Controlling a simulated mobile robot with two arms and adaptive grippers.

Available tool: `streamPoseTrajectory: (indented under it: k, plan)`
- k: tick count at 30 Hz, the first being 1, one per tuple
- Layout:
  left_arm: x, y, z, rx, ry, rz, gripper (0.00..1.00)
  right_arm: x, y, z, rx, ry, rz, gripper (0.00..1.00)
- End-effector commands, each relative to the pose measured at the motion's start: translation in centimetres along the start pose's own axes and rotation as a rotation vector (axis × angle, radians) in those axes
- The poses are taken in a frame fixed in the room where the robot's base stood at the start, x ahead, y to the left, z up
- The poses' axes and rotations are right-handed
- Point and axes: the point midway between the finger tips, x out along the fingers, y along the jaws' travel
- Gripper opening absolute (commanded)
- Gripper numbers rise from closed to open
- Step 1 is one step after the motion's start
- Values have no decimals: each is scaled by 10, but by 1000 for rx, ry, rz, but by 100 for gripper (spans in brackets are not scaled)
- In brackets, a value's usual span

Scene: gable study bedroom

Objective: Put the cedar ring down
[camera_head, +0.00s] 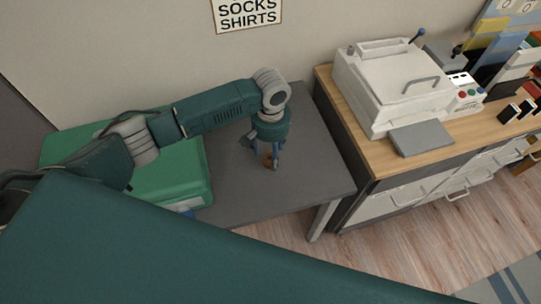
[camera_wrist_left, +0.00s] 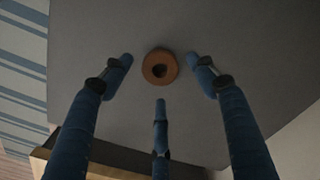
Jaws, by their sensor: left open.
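The cedar ring (camera_wrist_left: 147,68) is a small orange-brown ring with a dark hole. In the left wrist view it lies flat on the grey table (camera_wrist_left: 210,30). In the head view the ring (camera_head: 267,160) shows as a small brown patch, partly hidden by my left gripper (camera_head: 272,158). My left gripper points down over the grey table (camera_head: 310,150). In the left wrist view its blue fingers (camera_wrist_left: 160,85) are spread around the ring, with gaps between them and it. My right gripper is not seen.
A green case (camera_head: 185,170) lies on the table's left part, under my left arm. A wooden-topped cabinet (camera_head: 375,155) stands right of the table and bears a white machine (camera_head: 390,80). The table's right and front parts are bare. A sign (camera_head: 247,12) hangs on the wall.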

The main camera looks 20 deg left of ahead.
Motion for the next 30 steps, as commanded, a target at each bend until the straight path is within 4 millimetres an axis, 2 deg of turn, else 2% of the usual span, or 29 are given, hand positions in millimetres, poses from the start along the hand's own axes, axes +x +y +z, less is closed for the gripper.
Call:
streamPoseTrajectory:
  k: [1, 6, 13, 18, 30]
  plan:
    - [-13, 0, -2, 0, 6, 2, 59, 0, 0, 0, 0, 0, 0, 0]
    - [-50, 1, -2, 1, 4, 2, 59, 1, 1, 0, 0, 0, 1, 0]
    - [-84, 1, -1, -1, 3, 2, 59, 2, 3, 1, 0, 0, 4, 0]
    - [-92, 0, 0, -1, 0, 1, 59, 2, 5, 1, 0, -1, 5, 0]
    - [-92, 0, 0, -1, 0, 1, 59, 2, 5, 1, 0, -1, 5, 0]
